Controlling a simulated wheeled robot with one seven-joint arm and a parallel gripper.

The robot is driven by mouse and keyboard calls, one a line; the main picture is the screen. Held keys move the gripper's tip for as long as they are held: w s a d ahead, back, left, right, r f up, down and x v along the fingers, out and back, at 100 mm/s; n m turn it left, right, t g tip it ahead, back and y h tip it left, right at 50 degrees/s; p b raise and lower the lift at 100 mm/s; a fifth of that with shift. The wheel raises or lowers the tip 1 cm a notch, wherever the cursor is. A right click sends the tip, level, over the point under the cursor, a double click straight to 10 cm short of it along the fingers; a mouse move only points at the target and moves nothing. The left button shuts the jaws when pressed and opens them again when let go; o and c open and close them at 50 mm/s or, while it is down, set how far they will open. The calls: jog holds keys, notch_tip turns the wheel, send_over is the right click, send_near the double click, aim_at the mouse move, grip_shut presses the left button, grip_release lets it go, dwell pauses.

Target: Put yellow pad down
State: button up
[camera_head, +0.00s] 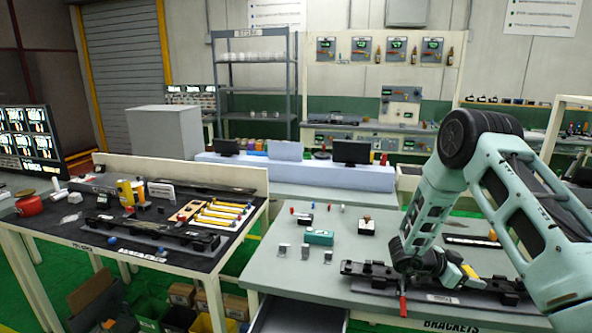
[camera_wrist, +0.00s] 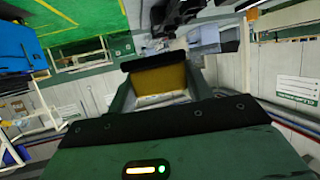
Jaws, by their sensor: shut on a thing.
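The yellow pad (camera_wrist: 160,78) is between the fingers of my gripper (camera_wrist: 160,92) in the wrist view. In the head view a small yellow piece (camera_head: 469,271) shows at the tip of my gripper (camera_head: 460,274), at the right of the table labelled BRACKETS (camera_head: 345,270). My gripper is shut on the pad and is over or close beside a long black fixture (camera_head: 370,270) with a red handle. Whether the pad touches the fixture or the table cannot be told. My wrist hides part of the fixture.
Small metal clips (camera_head: 305,251), a green block (camera_head: 319,237) and a dark box (camera_head: 367,227) stand on the table left of my arm. A second table (camera_head: 75,236) at the left holds a rack of yellow strips (camera_head: 222,214). Some grey tabletop between is bare.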

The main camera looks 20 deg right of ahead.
jog(key=w+a+f+n+t+y, duration=0.2)
jog(key=a+n+t+y, duration=0.4)
jog(key=a, duration=0.8)
jog(key=w+a+f+n+t+y, duration=0.1)
jog(key=w+a+n+t+y, duration=0.2)
jog(key=a+n+t+y, duration=0.4)
jog(key=a+n+t, duration=0.3)
jog(key=a+n, duration=0.4)
jog(key=shift+w+f+n+t, duration=0.2)
jog(key=shift+f+n+t, duration=0.1)
jog(key=shift+f+n, duration=0.1)
notch_tip(320, 180, down, 5)
jog(key=b, duration=0.6)
jog(key=v, duration=0.4)
jog(key=shift+s+r, duration=0.2)
jog(key=shift+r, duration=0.25)
